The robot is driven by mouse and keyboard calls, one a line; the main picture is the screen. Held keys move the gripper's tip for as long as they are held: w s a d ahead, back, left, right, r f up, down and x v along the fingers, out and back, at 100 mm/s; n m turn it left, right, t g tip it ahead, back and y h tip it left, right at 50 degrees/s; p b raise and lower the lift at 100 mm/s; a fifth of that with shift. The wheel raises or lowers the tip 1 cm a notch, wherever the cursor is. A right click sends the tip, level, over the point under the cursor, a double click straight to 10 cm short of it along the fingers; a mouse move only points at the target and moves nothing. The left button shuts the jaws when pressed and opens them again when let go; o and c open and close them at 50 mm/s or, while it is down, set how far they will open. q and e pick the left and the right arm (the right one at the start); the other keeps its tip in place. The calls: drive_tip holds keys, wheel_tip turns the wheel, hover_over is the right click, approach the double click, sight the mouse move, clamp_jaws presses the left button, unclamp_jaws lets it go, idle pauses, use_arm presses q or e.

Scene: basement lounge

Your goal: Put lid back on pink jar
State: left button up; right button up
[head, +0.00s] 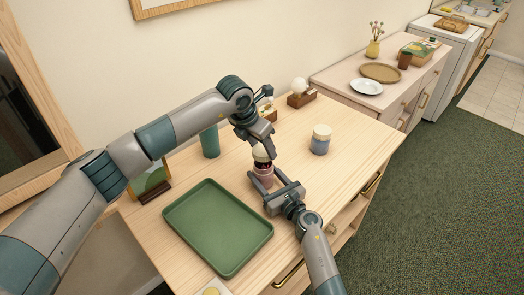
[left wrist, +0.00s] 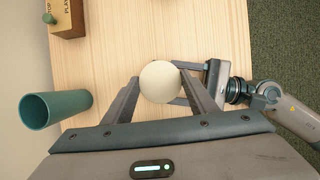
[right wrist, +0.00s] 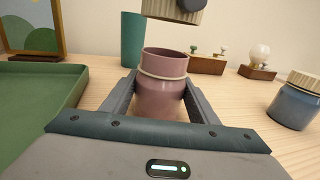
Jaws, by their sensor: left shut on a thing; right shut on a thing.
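The pink jar (head: 263,176) stands upright and open-topped on the wooden table. It also shows in the right wrist view (right wrist: 163,88). My right gripper (head: 279,192) is shut on the jar's sides, low and level near the tabletop. My left gripper (head: 263,150) is shut on the round cream lid (left wrist: 160,82). In the right wrist view the lid (right wrist: 172,9) hangs above the jar mouth, with a clear gap between them and slightly to the right. The lid hides the jar in the left wrist view.
A blue jar with a cream lid (head: 320,141) stands to the right. A green tray (head: 218,227) lies at the front left. A teal cup (head: 210,143), a picture frame (head: 152,182) and a bulb on a wooden block (head: 301,96) stand towards the back.

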sight(263, 173)
use_arm(q)
drive_tip(key=shift+f, duration=1.25)
drive_tip(key=shift+f, duration=0.85)
drive_tip(key=shift+f, duration=0.6)
drive_tip(key=m, duration=0.2)
drive_tip(key=m+g, duration=0.1)
drive_tip(key=m, duration=0.1)
drive_tip(key=shift+w+m+g+h, duration=0.15)
drive_tip(key=shift+m+g+h, duration=0.15)
drive_tip(key=shift+h, duration=0.1)
drive_tip(key=m+g, duration=0.1)
drive_tip(key=m, duration=0.3)
drive_tip(key=shift+w+a+g, duration=0.1)
drive_tip(key=shift+w+g, duration=0.05)
drive_tip(key=shift+g, duration=0.25)
drive_tip(key=m+g, duration=0.1)
drive_tip(key=m, duration=0.2)
drive_tip(key=m+g, duration=0.1)
drive_tip(key=m, duration=0.1)
drive_tip(key=shift+w+m, duration=0.2)
drive_tip(key=shift+m, duration=0.2)
drive_tip(key=shift+m+g, duration=0.4)
drive_tip(key=shift+m, duration=0.8)
